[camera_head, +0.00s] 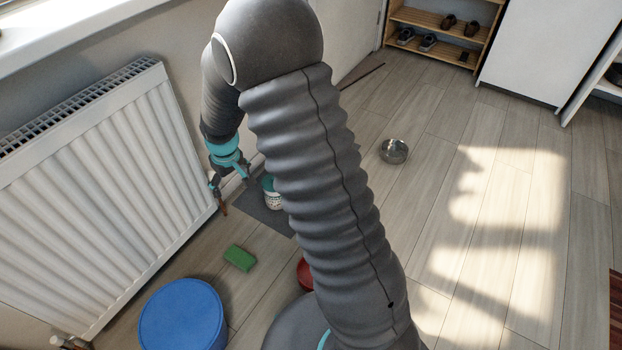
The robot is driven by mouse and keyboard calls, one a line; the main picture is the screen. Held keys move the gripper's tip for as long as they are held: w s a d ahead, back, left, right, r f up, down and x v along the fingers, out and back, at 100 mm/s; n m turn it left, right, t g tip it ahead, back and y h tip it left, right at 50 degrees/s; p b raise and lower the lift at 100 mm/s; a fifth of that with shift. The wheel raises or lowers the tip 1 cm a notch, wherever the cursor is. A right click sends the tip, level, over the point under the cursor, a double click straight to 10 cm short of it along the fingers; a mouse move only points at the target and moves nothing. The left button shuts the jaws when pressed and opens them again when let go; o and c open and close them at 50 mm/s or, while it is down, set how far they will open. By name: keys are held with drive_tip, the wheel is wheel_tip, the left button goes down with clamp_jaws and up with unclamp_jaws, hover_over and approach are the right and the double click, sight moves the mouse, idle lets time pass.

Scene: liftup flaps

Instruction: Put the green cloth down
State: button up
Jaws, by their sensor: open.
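The green cloth (239,257) looks like a small thick folded block and lies flat on the wooden floor, between the radiator and a red object. My gripper (231,186) is open, with its fingers pointing down. It is apart from the cloth, above it in the picture, close to the radiator's right end. Nothing shows between the fingers. My arm covers the middle of the view and hides part of the floor behind it.
A white radiator (110,190) stands along the left wall. A blue round tub (182,316) is at the bottom left. A dark mat (262,213) with a white and teal container (271,196), a red object (305,273), and a metal bowl (394,151) are on the floor.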

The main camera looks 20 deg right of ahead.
drive_tip(key=s+d+r+m+t, duration=0.1)
drive_tip(key=s+d+r, duration=0.2)
drive_tip(key=s+r, duration=0.5)
drive_tip(key=s+d+r+m+t, duration=0.1)
drive_tip(key=s+d+r, duration=0.3)
drive_tip(key=r, duration=0.8)
drive_tip(key=s+d+r+m+t, duration=0.1)
drive_tip(key=s+d+r, duration=0.1)
drive_tip(key=s, duration=0.6)
drive_tip(key=s+d+r+m, duration=0.1)
drive_tip(key=s+r, duration=0.3)
drive_tip(key=s, duration=0.5)
drive_tip(key=shift+d+m+t, duration=0.3)
drive_tip(key=shift+d+t, duration=0.1)
drive_tip(key=shift+d, duration=0.1)
drive_tip(key=shift+c, duration=0.2)
